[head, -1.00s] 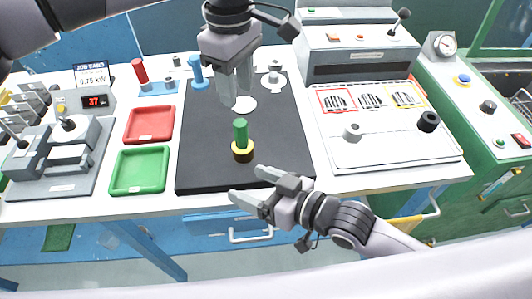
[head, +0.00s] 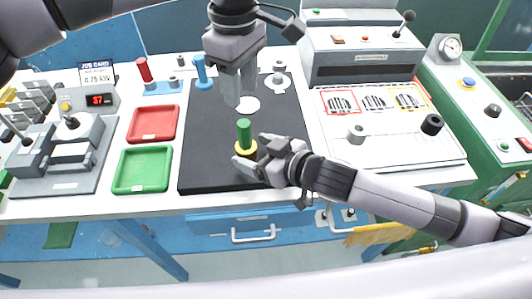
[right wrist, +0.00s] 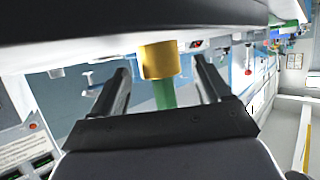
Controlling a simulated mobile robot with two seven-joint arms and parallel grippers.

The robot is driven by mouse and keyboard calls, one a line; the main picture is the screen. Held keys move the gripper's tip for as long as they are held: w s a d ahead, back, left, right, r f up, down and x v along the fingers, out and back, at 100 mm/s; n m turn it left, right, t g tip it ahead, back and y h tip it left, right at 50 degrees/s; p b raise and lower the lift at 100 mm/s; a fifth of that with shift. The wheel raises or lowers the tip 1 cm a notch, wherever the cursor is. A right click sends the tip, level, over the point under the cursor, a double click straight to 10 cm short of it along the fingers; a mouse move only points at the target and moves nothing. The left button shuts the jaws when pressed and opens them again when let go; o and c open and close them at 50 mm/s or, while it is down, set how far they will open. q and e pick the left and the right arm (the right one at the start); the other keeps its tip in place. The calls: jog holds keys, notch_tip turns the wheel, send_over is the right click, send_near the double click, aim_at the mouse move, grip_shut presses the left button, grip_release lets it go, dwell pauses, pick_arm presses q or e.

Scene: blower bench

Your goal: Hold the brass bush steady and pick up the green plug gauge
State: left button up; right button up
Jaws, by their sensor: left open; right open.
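The green plug gauge (head: 243,130) stands upright in the brass bush (head: 240,148), which sits on a dark mat (head: 205,150). The bush's lower part is partly hidden by my right gripper in the head view. My right gripper (head: 252,150) is open, low at the bush, with one finger on either side. In the right wrist view the brass bush (right wrist: 158,60) and green plug gauge (right wrist: 165,94) show between the two separated fingers; I cannot tell whether they touch. My left gripper (head: 239,97) is open and empty, pointing down above the mat, behind the plug gauge.
A red tray (head: 154,123) and a green tray (head: 142,170) lie left of the mat. A blue plug gauge (head: 202,72) and a red one (head: 144,70) stand at the back. A white board (head: 385,140) with grey and black parts lies to the right.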

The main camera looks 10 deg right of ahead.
aim_at(253, 151)
jog(key=shift+x, duration=1.65)
jog(key=c, duration=1.2)
jog(key=shift+c, duration=0.2)
